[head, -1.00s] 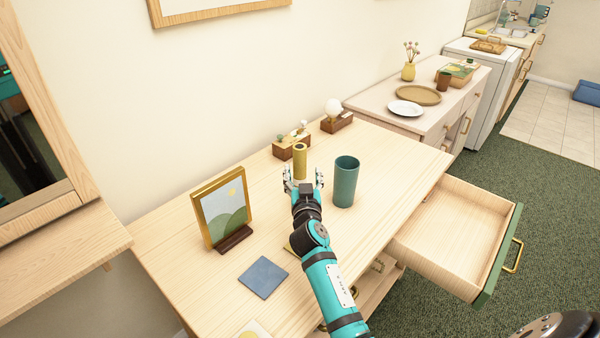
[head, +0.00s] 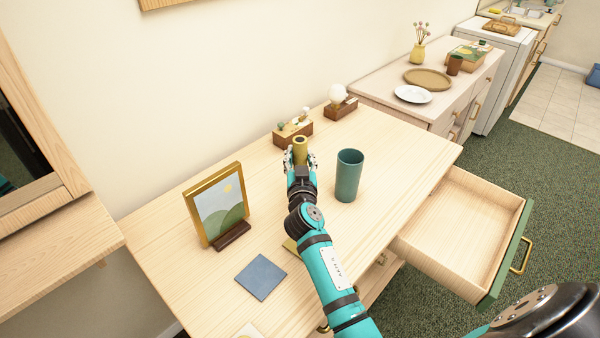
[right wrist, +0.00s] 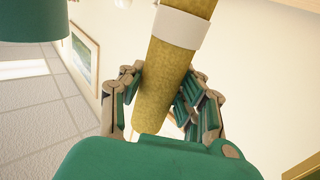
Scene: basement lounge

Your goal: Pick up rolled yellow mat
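The rolled yellow mat (head: 300,146) stands upright toward the back of the wooden desk, in front of a small wooden holder. In the right wrist view it is a textured yellow roll (right wrist: 173,75) with a white band. My right gripper (head: 301,163) is around it, one finger on each side. In the right wrist view the fingers (right wrist: 160,95) are drawn in against the roll's sides. The mat's lower part is hidden behind the gripper in the head view, so I cannot tell whether it touches the desk. My left gripper is not in view.
A teal cup (head: 348,175) stands close to the right of my gripper. Wooden holders (head: 293,132) are behind it. A picture frame (head: 217,205) and blue square (head: 261,277) are to the left. An open drawer (head: 465,230) juts out at right.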

